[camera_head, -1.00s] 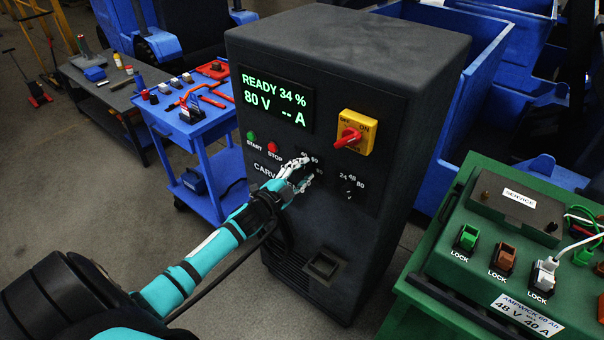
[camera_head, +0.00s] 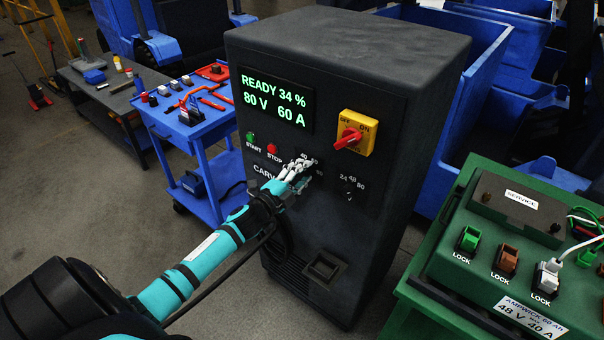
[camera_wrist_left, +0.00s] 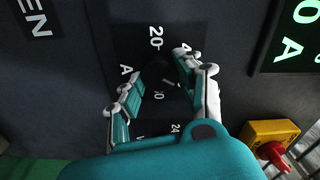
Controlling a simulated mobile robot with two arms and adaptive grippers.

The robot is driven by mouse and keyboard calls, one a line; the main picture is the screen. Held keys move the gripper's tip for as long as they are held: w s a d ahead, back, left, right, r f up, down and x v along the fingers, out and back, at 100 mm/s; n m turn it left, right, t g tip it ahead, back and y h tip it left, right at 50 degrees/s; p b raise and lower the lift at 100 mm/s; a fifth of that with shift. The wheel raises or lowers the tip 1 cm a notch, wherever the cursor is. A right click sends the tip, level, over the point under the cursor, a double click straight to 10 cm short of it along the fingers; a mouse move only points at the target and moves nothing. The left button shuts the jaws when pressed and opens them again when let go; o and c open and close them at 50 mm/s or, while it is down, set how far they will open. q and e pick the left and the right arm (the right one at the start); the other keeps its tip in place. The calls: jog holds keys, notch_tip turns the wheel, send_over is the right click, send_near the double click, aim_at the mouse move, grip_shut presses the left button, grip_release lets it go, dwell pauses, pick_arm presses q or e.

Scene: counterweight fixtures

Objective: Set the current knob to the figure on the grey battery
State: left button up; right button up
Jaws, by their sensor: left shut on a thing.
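The dark charger cabinet (camera_head: 350,80) has a green display (camera_head: 275,100) reading READY 34 %, 80 V and 60 A. My left gripper (camera_head: 296,176) is at its front panel, shut on the current knob. The fingers hide most of this knob in the head view. In the left wrist view the dark round current knob (camera_wrist_left: 158,74) with a white mark shows between the two fingers of my left gripper (camera_wrist_left: 162,82). Marks 20 and 40 are legible near it. A battery with a green case (camera_head: 440,262) carries a label (camera_head: 529,316) reading 48 V 40 A. I see no plainly grey battery.
The voltage knob (camera_head: 348,194), marked 24, 48, 80, is right of my gripper. A yellow switch with a red handle (camera_head: 350,137) is above it. START (camera_head: 250,137) and STOP (camera_head: 271,149) buttons are left. A blue cart (camera_head: 205,150) stands left of the cabinet.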

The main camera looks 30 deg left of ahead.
pick_arm(q)
jog(key=shift+f, duration=0.1)
jog(key=o, duration=1.1)
jog(key=shift+o, duration=0.2)
jog(key=shift+s, duration=0.55)
jog(key=s, duration=1.1)
jog(key=shift+a, duration=0.45)
